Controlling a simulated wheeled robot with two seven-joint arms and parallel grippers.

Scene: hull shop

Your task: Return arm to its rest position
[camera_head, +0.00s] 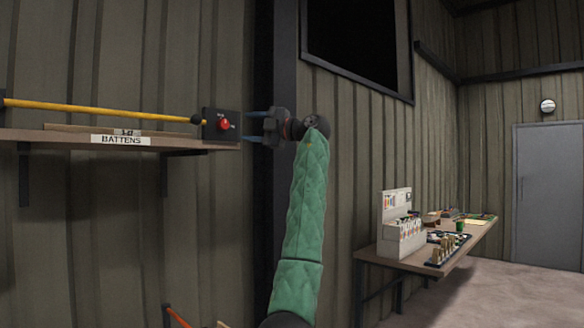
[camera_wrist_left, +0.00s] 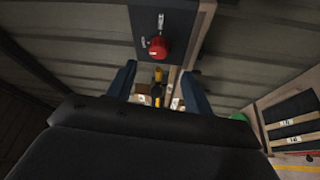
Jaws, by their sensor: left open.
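My left arm (camera_head: 306,200) in its green quilted sleeve rises from the bottom middle of the head view, its wrist bent toward the left. My left gripper (camera_head: 254,127) is open, its two blue fingers pointing left at the end of the shelf. It is close to a dark box with a red knob (camera_head: 225,125). The fingers look empty. In the left wrist view the red knob (camera_wrist_left: 159,46) shows beyond the open fingers (camera_wrist_left: 160,84), and I cannot tell whether anything touches. My right gripper is not in view.
A wall shelf (camera_head: 60,137) labelled BATTENS runs left, with a yellow rod (camera_head: 100,110) above it. A dark post (camera_head: 285,70) stands behind the gripper. A workbench (camera_head: 455,247) with small parts and a white rack (camera_head: 400,228) is at right. The floor (camera_head: 510,290) by the grey door (camera_head: 549,190) is clear.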

